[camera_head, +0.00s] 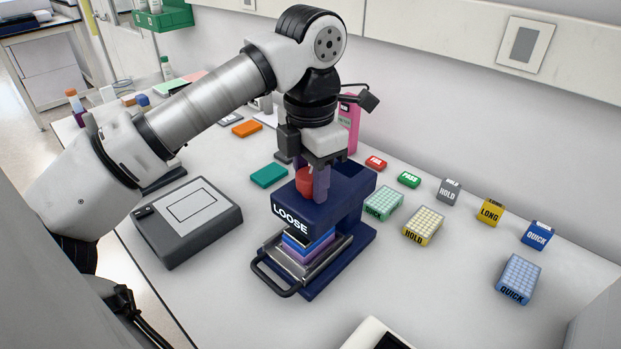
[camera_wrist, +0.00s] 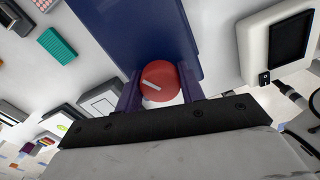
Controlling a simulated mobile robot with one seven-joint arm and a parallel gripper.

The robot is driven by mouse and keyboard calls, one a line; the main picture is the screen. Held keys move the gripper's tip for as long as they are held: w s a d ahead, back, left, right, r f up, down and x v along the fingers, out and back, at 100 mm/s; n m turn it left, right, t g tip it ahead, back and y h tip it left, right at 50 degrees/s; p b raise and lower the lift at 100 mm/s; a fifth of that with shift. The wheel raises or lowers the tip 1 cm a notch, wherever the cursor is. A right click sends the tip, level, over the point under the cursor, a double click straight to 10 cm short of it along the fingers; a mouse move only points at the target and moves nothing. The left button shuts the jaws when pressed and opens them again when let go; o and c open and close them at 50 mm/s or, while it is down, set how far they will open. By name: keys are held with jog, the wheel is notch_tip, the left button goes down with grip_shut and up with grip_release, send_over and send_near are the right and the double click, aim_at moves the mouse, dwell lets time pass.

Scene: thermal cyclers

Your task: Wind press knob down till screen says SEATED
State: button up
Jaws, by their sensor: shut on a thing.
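The navy blue press (camera_head: 352,190) stands in the middle of the bench, and its front screen (camera_head: 290,219) reads LOOSE. A red knob (camera_head: 305,181) sits on top of the press. In the wrist view the red knob (camera_wrist: 160,82) shows a pale line running at a slant across its face. My gripper (camera_head: 314,184) points down over the press, with its purple fingers on either side of the knob and shut on it. Below the head, a stack of blue, white and purple layers (camera_head: 308,247) sits on the silver drawer (camera_head: 280,260) with a black handle.
A dark grey device (camera_head: 187,222) stands left of the press. Labelled plates and blocks, such as HOLD (camera_head: 423,227) and QUICK (camera_head: 518,280), lie to the right. A teal block (camera_head: 269,176) lies behind left. The bench front right of the press is mostly clear.

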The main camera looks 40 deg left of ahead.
aim_at(311, 174)
dwell(0.4)
jog(key=o, duration=1)
jog(key=shift+c, duration=0.2)
notch_tip(311, 174, up, 14)
jog(key=p, duration=0.9)
jog(key=shift+f, duration=0.1)
